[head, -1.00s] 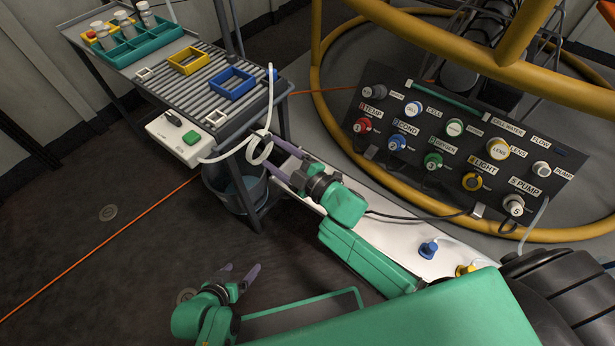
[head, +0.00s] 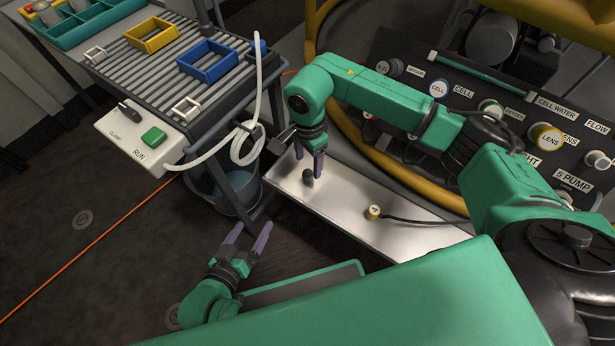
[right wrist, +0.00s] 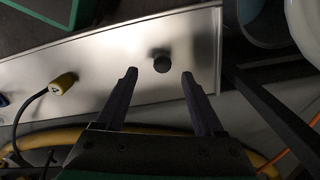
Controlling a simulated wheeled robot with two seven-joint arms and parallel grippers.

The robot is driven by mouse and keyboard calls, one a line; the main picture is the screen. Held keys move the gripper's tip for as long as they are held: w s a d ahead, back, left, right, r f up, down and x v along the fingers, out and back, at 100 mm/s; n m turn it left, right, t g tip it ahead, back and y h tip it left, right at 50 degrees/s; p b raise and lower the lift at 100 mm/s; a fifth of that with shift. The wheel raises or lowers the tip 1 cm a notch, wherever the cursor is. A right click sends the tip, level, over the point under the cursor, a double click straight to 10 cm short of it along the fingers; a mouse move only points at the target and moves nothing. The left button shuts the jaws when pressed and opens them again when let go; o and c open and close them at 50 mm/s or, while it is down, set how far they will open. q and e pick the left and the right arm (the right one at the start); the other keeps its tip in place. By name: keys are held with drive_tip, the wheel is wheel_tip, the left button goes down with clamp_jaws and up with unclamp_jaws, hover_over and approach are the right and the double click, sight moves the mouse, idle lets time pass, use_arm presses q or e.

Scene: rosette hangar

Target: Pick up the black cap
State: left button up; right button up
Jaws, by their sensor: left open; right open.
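The black cap (head: 308,177) is a small dark round piece on the long silver tray (head: 345,222), near its left end. In the right wrist view the cap (right wrist: 160,61) lies just beyond and between the two fingertips. My right gripper (head: 310,172) is open and empty, pointing down over the tray at the cap; its fingertips also show in the right wrist view (right wrist: 159,74). I cannot tell exactly how high they are above the tray. My left gripper (head: 250,234) is open and empty, low at the lower middle, away from the tray.
A yellow plug (head: 373,212) with a black cable lies on the tray to the right of the cap. A cart (head: 150,75) with yellow and blue frames stands at the left, a white hose (head: 258,95) beside it. A labelled connector panel (head: 460,95) stands behind my right arm.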

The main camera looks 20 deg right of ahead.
drive_tip(key=f+b, duration=0.2)
drive_tip(key=f, duration=0.4)
drive_tip(key=shift+w+f, duration=0.2)
use_arm(q)
wheel_tip(320, 180, down, 3)
drive_tip(key=shift+r+t, duration=0.1)
drive_tip(key=shift+t, duration=0.2)
use_arm(e)
drive_tip(key=shift+r, duration=0.1)
clamp_jaws()
wheel_tip(320, 180, up, 12)
drive_tip(key=p, duration=0.4)
use_arm(q)
drive_tip(key=a+r+g+y+p, duration=0.1)
drive_tip(key=a+r+g, duration=0.3)
drive_tip(key=r, duration=0.1)
drive_tip(key=shift+m+y+p, duration=0.3)
drive_tip(key=shift+m+y, duration=0.1)
use_arm(e)
wheel_tip(320, 180, up, 8)
hover_over(308, 173)
